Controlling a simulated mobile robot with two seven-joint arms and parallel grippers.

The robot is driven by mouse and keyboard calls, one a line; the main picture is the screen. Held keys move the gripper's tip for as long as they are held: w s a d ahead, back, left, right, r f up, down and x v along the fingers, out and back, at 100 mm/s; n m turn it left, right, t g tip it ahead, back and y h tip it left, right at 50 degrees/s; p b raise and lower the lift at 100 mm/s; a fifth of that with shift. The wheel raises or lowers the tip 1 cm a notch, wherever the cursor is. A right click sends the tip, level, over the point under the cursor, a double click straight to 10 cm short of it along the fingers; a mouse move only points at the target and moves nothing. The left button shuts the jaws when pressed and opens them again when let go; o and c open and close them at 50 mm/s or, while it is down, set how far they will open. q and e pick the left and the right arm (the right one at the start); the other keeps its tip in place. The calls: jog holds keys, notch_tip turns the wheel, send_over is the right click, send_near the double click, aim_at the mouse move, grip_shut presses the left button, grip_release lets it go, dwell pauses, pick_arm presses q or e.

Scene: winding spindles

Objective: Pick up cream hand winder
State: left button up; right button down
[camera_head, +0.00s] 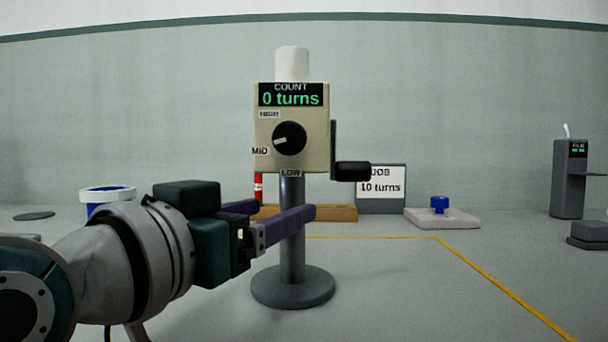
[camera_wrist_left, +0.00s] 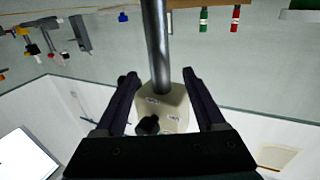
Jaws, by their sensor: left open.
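The cream hand winder (camera_head: 315,135) stands upright on a grey post (camera_head: 292,245) with a round base (camera_head: 293,287). Its display reads 0 turns, its black knob points toward MID, and a crank with a black handle (camera_head: 352,171) is on its right side. My left gripper (camera_head: 285,209) is open at the post, below the cream box. One purple finger crosses in front of the post; the other ends to its left, farther back. In the left wrist view, the post (camera_wrist_left: 156,45) and cream box (camera_wrist_left: 175,115) show between the open fingers (camera_wrist_left: 158,77). My right gripper is not in view.
Behind the winder are a job sign (camera_head: 381,188) reading 10 turns, a wooden block (camera_head: 340,213) and a white pad with a blue knob (camera_head: 440,205). A blue-and-white container (camera_head: 107,193) is at left, a grey device (camera_head: 569,180) at right. The front right area is clear.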

aim_at(286, 202)
pick_arm(q)
jog(key=shift+w+d, duration=0.2)
jog(key=shift+w, duration=0.2)
jog(key=b+x, duration=0.1)
jog(key=x, duration=0.3)
jog(key=shift+w+d+r+b, duration=0.1)
jog(key=shift+w+b, duration=0.05)
jog(key=shift+b, duration=0.2)
grip_shut()
dwell(0.7)
jog(key=shift+r, duration=0.15)
